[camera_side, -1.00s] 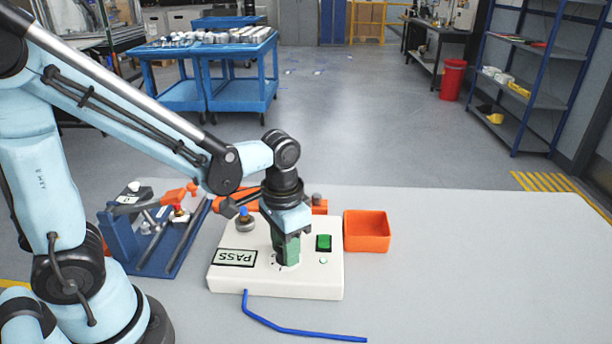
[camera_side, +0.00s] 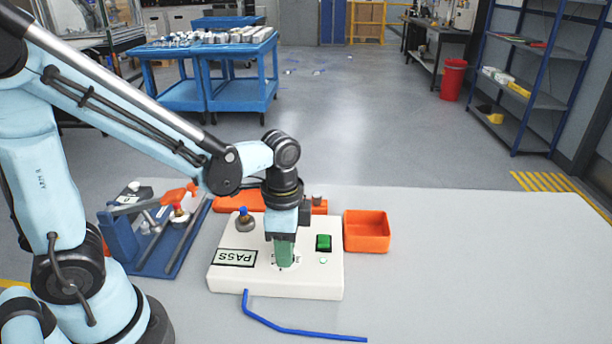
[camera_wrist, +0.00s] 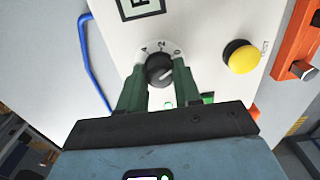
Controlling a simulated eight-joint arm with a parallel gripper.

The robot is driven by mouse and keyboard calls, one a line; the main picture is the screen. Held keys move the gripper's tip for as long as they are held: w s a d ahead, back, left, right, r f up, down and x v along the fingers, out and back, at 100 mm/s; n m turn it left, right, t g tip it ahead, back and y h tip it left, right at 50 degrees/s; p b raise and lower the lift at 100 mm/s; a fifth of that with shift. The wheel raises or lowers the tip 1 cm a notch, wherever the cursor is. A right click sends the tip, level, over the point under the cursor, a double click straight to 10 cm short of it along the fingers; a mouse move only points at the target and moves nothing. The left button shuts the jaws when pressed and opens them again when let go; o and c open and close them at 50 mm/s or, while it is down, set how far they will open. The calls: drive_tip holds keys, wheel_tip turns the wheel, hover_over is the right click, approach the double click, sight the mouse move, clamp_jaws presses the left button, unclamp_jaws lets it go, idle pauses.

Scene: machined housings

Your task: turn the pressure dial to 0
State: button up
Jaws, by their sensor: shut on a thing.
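The pressure dial (camera_wrist: 160,70) is a round black knob on a white numbered scale, set in the top of a white box (camera_side: 222,281). In the wrist view, 4, 2 and 0 run along the scale's upper edge. A pale pointer line shows on the knob, directed towards the lower right in that view, away from the 0. My gripper (camera_wrist: 159,68) has green fingers, one on each side of the knob, shut on it. In the side view my gripper (camera_side: 284,262) points straight down over the dial and hides most of it.
An orange bin (camera_side: 367,239) stands right of the box. A blue cable (camera_side: 290,329) lies in front. A blue rack (camera_side: 125,245) stands left.

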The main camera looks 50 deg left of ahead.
idle(0.4)
drive_tip(key=o, duration=1)
drive_tip(key=shift+o, duration=0.2)
drive_tip(key=shift+r, duration=0.1)
wheel_tip(320, 180, up, 12)
drive_tip(key=a+f+n+t, duration=0.1)
drive_tip(key=n+t, duration=0.1)
drive_tip(key=n, duration=0.1)
drive_tip(key=a+f+n+t, duration=0.1)
drive_tip(key=a+n+t, duration=0.1)
drive_tip(key=n, duration=0.1)
drive_tip(key=a+f+n+t, duration=0.1)
drive_tip(key=n+t, duration=0.2)
drive_tip(key=shift+s+a+f, duration=0.1)
drive_tip(key=shift+s+a, duration=0.05)
drive_tip(key=shift+s, duration=0.25)
